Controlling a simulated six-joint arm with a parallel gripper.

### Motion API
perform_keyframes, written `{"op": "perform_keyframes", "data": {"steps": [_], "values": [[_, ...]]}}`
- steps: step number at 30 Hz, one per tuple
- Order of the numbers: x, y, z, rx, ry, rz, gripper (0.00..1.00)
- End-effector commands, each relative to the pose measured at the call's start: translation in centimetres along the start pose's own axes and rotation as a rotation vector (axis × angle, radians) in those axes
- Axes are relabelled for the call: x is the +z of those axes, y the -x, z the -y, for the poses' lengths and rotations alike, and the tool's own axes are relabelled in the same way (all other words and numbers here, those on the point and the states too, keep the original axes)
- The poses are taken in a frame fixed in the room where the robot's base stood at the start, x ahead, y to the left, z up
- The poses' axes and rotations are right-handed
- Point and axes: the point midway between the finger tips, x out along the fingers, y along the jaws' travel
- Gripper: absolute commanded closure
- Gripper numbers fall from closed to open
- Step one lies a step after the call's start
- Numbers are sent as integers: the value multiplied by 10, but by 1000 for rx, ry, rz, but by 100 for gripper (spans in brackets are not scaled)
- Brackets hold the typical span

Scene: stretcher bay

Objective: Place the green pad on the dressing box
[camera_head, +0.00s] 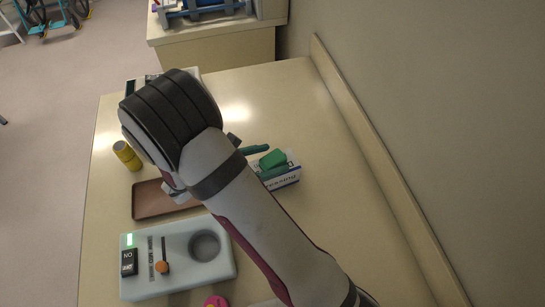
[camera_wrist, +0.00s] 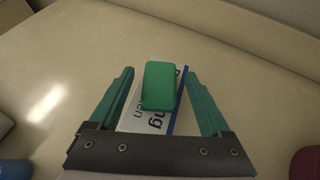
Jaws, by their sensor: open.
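The green pad (camera_head: 272,158) lies on top of the white and blue dressing box (camera_head: 285,181), on the table right of my arm. In the wrist view the pad (camera_wrist: 159,86) rests flat on the upper face of the box (camera_wrist: 134,121). My gripper (camera_wrist: 160,80) is open, with one green finger on each side of the pad and visible gaps between. In the head view one finger (camera_head: 254,150) shows beside the pad; the rest of the gripper is mostly hidden by my arm.
A brown tray (camera_head: 150,200), a yellow cylinder (camera_head: 127,155) and a pale device (camera_head: 178,262) with a round recess, orange knob and switch stand left and front. A pink object (camera_head: 215,301) is at the front edge. A wall ledge (camera_head: 375,150) bounds the right; the table's right side is clear.

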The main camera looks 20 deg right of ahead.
Motion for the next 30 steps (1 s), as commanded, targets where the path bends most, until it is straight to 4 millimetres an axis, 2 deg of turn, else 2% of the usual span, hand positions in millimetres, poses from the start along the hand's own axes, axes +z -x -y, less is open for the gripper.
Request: {"op": "perform_keyframes", "data": {"steps": [9,13,15,17,20,22,24,27,30], "values": [[0,79,-1,5,-2,-2,18],[0,100,0,2,-2,-1,18],[2,105,2,-7,-14,-7,18],[13,103,12,-59,-90,-39,18],[48,92,60,-282,-429,-166,18],[67,92,109,-513,-781,-272,18],[74,103,152,-754,-1142,-364,18],[70,130,188,-1074,-1606,-466,18],[64,152,199,-1306,-1920,-532,18]]}}
